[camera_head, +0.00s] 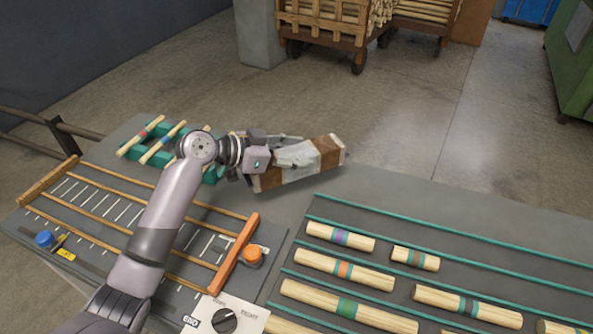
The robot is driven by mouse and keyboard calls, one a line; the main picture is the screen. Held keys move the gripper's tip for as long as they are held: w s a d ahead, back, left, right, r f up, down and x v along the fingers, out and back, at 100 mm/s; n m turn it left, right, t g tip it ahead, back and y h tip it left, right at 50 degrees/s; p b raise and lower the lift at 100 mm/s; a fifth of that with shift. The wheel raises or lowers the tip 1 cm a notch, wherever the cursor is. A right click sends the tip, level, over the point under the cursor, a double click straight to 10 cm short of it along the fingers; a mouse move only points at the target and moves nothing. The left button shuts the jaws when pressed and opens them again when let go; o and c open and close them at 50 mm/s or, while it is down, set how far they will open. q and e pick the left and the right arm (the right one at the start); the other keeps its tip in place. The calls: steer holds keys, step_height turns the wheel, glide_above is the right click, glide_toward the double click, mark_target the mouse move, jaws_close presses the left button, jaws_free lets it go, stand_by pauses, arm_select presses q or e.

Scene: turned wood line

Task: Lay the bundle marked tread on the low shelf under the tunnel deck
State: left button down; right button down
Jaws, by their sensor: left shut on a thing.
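My left gripper (283,154) is shut on a long brown block-like thing (328,152) with a pale middle. It holds this thing at the far edge of the grey bench, sticking out to the right. No mark on it can be read, and the gripper hides part of it. Several bundles of pale rods with coloured bands, such as an orange-banded bundle (343,269) and a green-banded bundle (348,307), lie in rows at the right. I cannot read the word tread on any. I cannot pick out a low shelf or tunnel deck. My right gripper is out of view.
Teal rails (450,250) divide the rows of bundles. A marked board with wooden strips (95,213) and an orange end bar (237,254) lies under my left arm. Banded sticks (141,136) rest on a teal rack behind. A wheeled cart (345,40) stands on the floor beyond.

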mark_target(296, 172)
arm_select(q)
steer(key=shift+f, duration=2.8)
steer(key=shift+f, duration=0.15)
steer(key=c, duration=0.8)
jaws_free()
